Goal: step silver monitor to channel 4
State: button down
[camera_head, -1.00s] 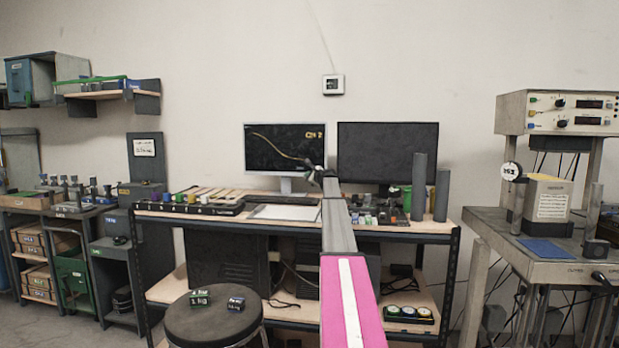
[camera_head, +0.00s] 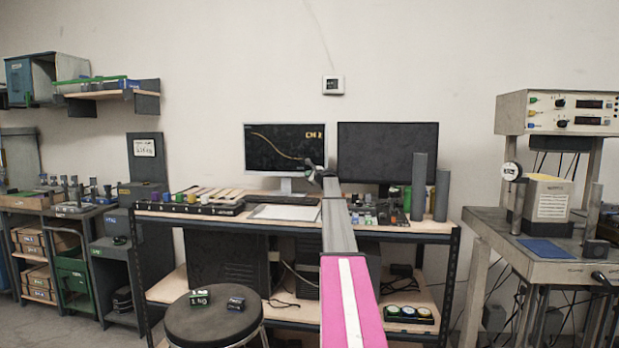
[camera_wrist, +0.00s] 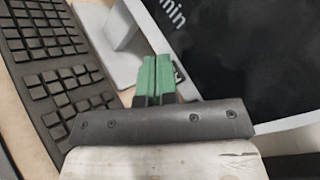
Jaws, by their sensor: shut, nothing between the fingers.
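The silver monitor (camera_head: 284,176) stands on the left of the bench's two screens. Its dark screen shows a pale curve and a yellow "CH" label; the digit is too blurred to read surely. In the wrist view its silver lower bezel (camera_wrist: 235,133) runs diagonally at the right, with part of the dark screen (camera_wrist: 225,50). My gripper (camera_wrist: 155,70) has green fingers, shut and empty, at the bezel's lower edge. A small dark part (camera_wrist: 180,73) shows beside the fingertips. Whether they touch is unclear. In the head view my gripper (camera_head: 312,168) is at the monitor's lower right corner.
A black monitor (camera_head: 388,153) stands close to the right. A keyboard (camera_wrist: 50,70) and the monitor's stand (camera_wrist: 118,40) lie to the left in the wrist view. Grey cylinders (camera_head: 419,187) stand at the bench's right. A stool (camera_head: 212,325) stands in front.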

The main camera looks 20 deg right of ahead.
jog(key=shift+w+d, duration=0.15)
jog(key=shift+w, duration=0.1)
jog(key=shift+s, duration=0.15)
dwell(0.5)
jog(key=shift+s+a, duration=0.45)
jog(key=shift+s, duration=0.1)
jog(key=s+a, duration=0.1)
jog(key=s, duration=0.1)
jog(key=s+a, duration=0.1)
jog(key=s, duration=0.1)
jog(key=shift+a, duration=0.35)
jog(key=shift+s, duration=0.1)
dwell(0.8)
